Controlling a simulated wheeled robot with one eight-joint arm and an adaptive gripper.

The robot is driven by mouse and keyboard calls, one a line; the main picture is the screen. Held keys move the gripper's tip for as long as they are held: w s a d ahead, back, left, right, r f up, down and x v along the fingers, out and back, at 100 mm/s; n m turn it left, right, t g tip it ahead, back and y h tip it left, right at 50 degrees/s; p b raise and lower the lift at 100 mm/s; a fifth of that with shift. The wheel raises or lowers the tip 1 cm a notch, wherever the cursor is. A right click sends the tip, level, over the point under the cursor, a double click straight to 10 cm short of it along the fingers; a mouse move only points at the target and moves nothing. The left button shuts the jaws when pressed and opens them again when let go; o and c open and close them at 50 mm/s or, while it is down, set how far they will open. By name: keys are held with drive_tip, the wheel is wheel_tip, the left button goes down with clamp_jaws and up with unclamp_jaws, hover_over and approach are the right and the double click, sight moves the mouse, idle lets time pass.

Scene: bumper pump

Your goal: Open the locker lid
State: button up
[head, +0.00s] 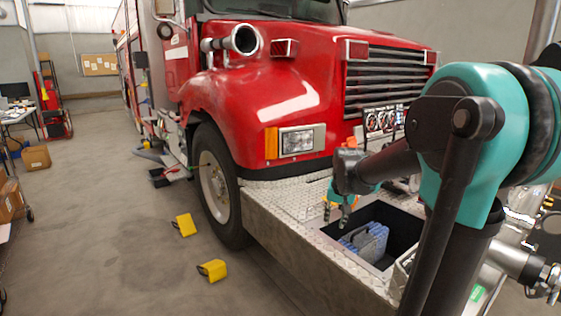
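The locker (408,218) is a rectangular recess in the diamond-plate bumper deck of the red fire truck. Its top is uncovered, and a blue-grey folded bundle (366,241) shows inside. I cannot clearly make out the lid; my arm covers the right side of the locker. My gripper (337,213) is at the left edge of the opening, pointing down, with its dark fingers close to the rim. It is small and partly hidden by my wrist, so I cannot tell contact or whether the fingers are apart.
The truck's grille and headlight (297,142) rise behind the bumper (290,242). Round gauges (380,121) stand behind my arm. Two yellow wheel chocks (212,270) lie on the floor left of the front wheel (214,182). Open floor lies to the left, with boxes (36,157) and a table beyond.

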drive_tip(key=s+f+n, duration=0.1)
drive_tip(key=s+f, duration=0.5)
drive_tip(key=s, duration=0.4)
drive_tip(key=s+f+n, duration=0.2)
drive_tip(key=s+f, duration=0.4)
drive_tip(key=s, duration=0.5)
drive_tip(key=w+a+r+m+h, duration=0.15)
drive_tip(key=w+r+m, duration=0.3)
drive_tip(key=w, duration=1.15)
drive_tip(key=w+a+r+m+t, duration=0.1)
drive_tip(key=w+a+r+m, duration=0.35)
drive_tip(key=w, duration=1.05)
drive_tip(key=w+d+r+m+h, duration=0.1)
drive_tip(key=w+r+m, duration=0.2)
drive_tip(key=w+r, duration=0.85)
drive_tip(key=x, duration=0.7)
drive_tip(key=w+x, duration=0.1)
drive_tip(key=x, duration=1.4)
drive_tip(key=shift+w+a, duration=0.2)
drive_tip(key=shift+w, duration=0.3)
drive_tip(key=shift+c, duration=0.6)
drive_tip(key=shift+r, duration=0.1)
clamp_jaws()
